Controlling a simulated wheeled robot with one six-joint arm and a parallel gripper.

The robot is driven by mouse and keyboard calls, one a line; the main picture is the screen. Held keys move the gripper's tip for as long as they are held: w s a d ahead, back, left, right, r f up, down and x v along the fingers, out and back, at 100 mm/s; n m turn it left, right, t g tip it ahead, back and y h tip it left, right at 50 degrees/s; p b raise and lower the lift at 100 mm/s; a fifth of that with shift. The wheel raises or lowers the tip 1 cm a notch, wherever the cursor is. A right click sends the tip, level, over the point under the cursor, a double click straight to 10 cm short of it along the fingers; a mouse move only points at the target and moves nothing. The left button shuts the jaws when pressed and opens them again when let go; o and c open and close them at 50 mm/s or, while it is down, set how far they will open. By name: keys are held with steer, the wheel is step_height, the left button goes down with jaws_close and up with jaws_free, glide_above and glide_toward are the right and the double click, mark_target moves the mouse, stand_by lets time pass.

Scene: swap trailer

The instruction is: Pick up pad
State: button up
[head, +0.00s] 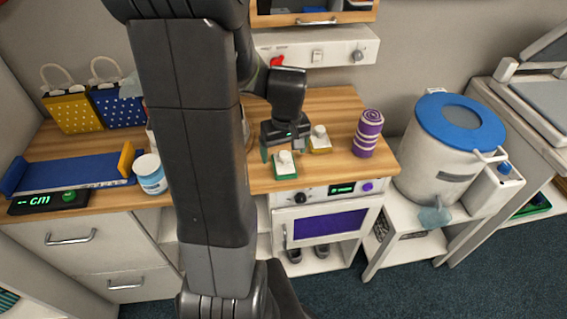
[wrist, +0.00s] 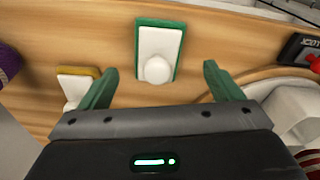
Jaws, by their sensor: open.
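A white pad with a green rim and a round white knob (head: 285,171) lies on the wooden counter near its front edge. It also shows in the wrist view (wrist: 158,42), ahead of my fingers and between their lines. A similar pad with a yellow rim (head: 320,146) lies behind it to the right; in the wrist view that one (wrist: 76,86) is beside my left finger, partly hidden. My gripper (head: 287,150) is open and empty, with green fingers, just behind the green-rimmed pad in the head view. It also shows in the wrist view (wrist: 157,85).
A purple striped cylinder (head: 368,133) stands right of the pads. A white-and-blue jar (head: 150,174), a blue measuring board (head: 75,172) and a dark display (head: 48,201) are at left. A white bin with a blue lid (head: 450,150) stands at right. Counter between pads and cylinder is clear.

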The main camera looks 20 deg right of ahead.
mark_target(285, 154)
steer(key=shift+w+d+f, duration=0.1)
steer(key=shift+w+f, duration=0.1)
steer(key=shift+f, duration=1)
steer(key=shift+w+d+f, duration=0.1)
steer(key=shift+w+f, duration=0.05)
steer(key=shift+f, duration=1)
steer(key=c, duration=1.1)
steer(key=shift+o, duration=0.2)
steer(key=shift+r, duration=5.05)
steer(key=o, duration=0.3)
steer(key=shift+c, duration=1.1)
